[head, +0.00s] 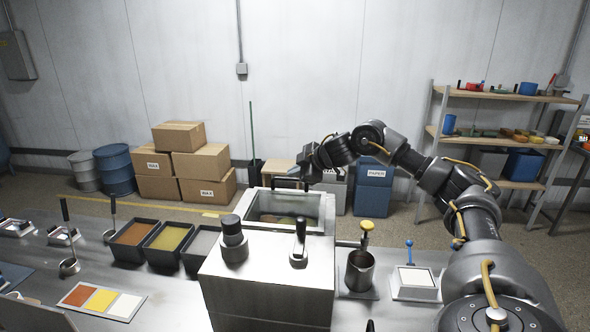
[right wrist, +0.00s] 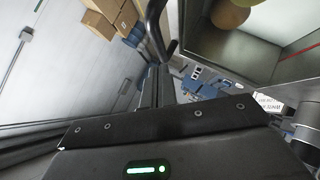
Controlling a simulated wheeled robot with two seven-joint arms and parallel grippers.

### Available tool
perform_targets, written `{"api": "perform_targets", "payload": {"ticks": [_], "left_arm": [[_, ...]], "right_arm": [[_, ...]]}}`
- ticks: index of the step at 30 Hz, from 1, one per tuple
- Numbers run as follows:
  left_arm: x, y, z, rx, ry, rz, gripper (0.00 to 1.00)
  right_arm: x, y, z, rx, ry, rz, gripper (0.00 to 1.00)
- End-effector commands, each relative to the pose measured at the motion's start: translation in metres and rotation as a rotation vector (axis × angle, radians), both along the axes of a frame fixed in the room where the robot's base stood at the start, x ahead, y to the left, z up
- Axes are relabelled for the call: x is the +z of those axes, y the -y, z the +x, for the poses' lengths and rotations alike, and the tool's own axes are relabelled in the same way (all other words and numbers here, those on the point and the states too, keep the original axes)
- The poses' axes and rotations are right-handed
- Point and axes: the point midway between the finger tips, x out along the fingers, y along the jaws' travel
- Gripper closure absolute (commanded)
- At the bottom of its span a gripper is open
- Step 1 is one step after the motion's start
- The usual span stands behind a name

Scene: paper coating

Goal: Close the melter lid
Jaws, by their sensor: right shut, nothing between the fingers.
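The melter (head: 326,215) is a metal box with an open top behind the steel housing in the head view. Its inside shows, with yellowish-brown contents low down. In the right wrist view its open inside (right wrist: 290,32) is at upper right, with rounded brownish lumps. A dark bar handle (head: 286,184) is at the melter's far edge; a dark curved handle (right wrist: 155,30) shows ahead of my fingers in the wrist view. I cannot make out the lid's panel clearly. My right gripper (head: 303,172) is shut and empty, close to the handle; contact is unclear.
The steel housing (head: 265,275) with a black knob (head: 233,235) and a lever (head: 299,240) stands in front. Black trays of coloured material (head: 165,238) are left. Boxes and shelves stand behind.

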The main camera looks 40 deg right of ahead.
Motion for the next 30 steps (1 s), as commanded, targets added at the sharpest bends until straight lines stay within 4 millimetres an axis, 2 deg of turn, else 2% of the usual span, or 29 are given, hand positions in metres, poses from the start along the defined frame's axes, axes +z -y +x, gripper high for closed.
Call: {"api": "perform_targets", "payload": {"ticks": [14, 21, 30], "left_arm": [[0.001, 0.000, -0.005, 0.000, -0.008, 0.001, 0.64], [-0.010, 0.000, -0.004, 0.000, -0.006, 0.000, 0.64], [-0.008, -0.001, -0.005, 0.000, -0.008, 0.002, 0.64]], "right_arm": [[-0.006, 0.003, 0.003, 0.001, 0.001, 0.000, 1.00], [-0.030, 0.010, 0.009, 0.001, -0.004, 0.002, 1.00], [-0.031, 0.011, 0.008, 0.000, -0.010, -0.002, 1.00]]}}
